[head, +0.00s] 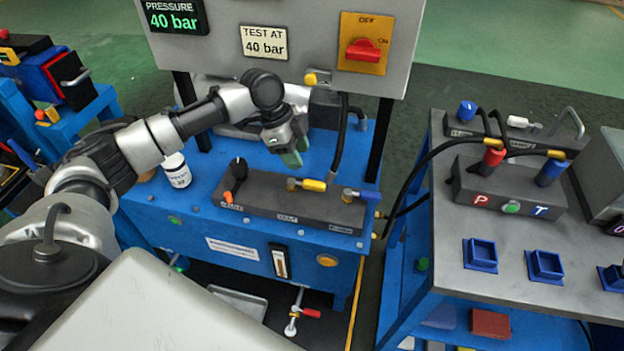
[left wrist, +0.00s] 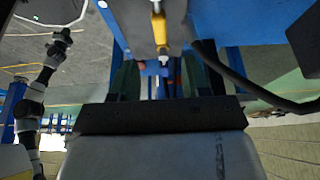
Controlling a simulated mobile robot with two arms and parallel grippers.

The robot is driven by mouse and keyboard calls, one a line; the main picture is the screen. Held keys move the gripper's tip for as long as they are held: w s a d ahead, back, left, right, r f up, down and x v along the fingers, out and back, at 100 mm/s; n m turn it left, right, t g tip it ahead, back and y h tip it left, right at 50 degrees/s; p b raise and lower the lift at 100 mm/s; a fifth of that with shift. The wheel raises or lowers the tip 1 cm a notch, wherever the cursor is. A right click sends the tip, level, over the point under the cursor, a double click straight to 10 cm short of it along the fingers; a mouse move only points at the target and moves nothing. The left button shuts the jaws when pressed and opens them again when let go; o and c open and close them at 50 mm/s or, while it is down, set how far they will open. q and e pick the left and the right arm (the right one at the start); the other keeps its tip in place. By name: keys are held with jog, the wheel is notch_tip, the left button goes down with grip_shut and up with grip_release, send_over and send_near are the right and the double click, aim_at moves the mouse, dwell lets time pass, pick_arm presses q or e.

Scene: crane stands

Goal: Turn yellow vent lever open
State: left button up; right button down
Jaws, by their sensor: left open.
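The yellow vent lever (head: 313,185) lies along the top of a dark valve block (head: 262,200), its handle pointing right from a brass fitting. My left gripper (head: 290,150) is open, above and behind the block and a little left of the lever. It is apart from the lever, with nothing seen between its fingers. In the left wrist view the left gripper's fingers (left wrist: 163,82) are spread. A yellow piece with a grey tip (left wrist: 160,28) shows beyond them; I cannot tell whether it is the lever. A far arm at the left there ends in a small dark, unclear shape.
A blue-handled lever (head: 361,194) and an orange lever (head: 228,197) share the block. A black hose (head: 340,140) hangs close on the right. A gauge panel reading 40 bar has a red switch (head: 363,50). A white bottle (head: 177,170) stands left.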

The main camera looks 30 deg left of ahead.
aim_at(313, 182)
pick_arm(q)
jog(key=x, duration=0.9)
jog(key=shift+f+b, duration=0.2)
jog(key=shift+b, duration=0.1)
jog(key=shift+c, duration=0.3)
grip_shut()
